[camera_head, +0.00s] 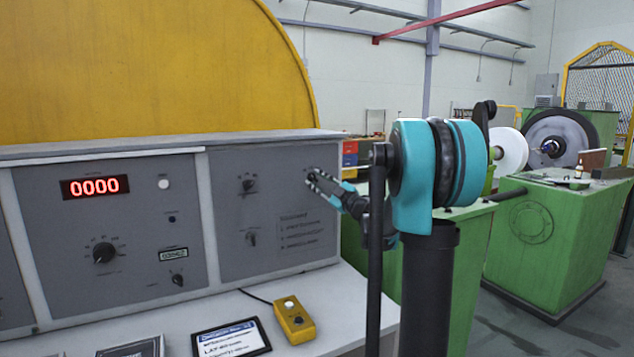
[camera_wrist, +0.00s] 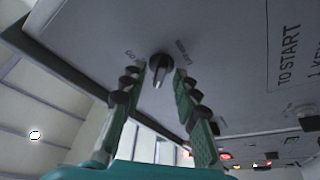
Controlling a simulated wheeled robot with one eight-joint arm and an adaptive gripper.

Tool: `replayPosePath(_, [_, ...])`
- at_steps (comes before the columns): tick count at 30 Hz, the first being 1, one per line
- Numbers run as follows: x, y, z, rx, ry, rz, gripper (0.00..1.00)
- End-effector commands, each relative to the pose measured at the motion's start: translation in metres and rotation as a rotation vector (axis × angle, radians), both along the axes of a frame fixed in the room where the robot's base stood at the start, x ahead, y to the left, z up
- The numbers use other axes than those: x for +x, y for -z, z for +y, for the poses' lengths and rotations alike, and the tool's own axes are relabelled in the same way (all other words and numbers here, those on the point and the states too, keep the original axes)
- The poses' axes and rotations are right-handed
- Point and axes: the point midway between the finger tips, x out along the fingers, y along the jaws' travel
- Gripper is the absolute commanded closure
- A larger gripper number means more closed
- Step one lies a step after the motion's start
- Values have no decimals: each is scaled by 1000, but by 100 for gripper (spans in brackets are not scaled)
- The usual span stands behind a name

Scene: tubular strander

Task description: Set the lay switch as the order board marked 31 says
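My gripper (camera_head: 322,186) is at the right part of the grey control panel (camera_head: 232,215). In the wrist view my gripper (camera_wrist: 156,78) is open, with one finger on each side of a small black switch knob (camera_wrist: 159,68). The fingers appear apart from the knob. Small labels flank this knob, too blurred to read fully. Whether it is the lay switch I cannot tell. No number 31 is legible.
The panel also has a red 0000 display (camera_head: 90,187), a large dial (camera_head: 103,252), another knob (camera_head: 249,185) and a key-like switch (camera_head: 251,237). A yellow box (camera_head: 294,320) with a cable sits on the desk (camera_head: 345,305). Green machines (camera_head: 555,235) stand at right.

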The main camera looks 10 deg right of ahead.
Motion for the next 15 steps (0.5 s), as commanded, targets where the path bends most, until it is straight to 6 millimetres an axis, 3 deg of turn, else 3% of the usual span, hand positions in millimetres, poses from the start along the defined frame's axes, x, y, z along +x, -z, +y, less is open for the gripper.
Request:
replayPosePath(5, [-14,5,-10,0,2,0,70])
replayPosePath(15, [-68,23,-48,0,3,0,70])
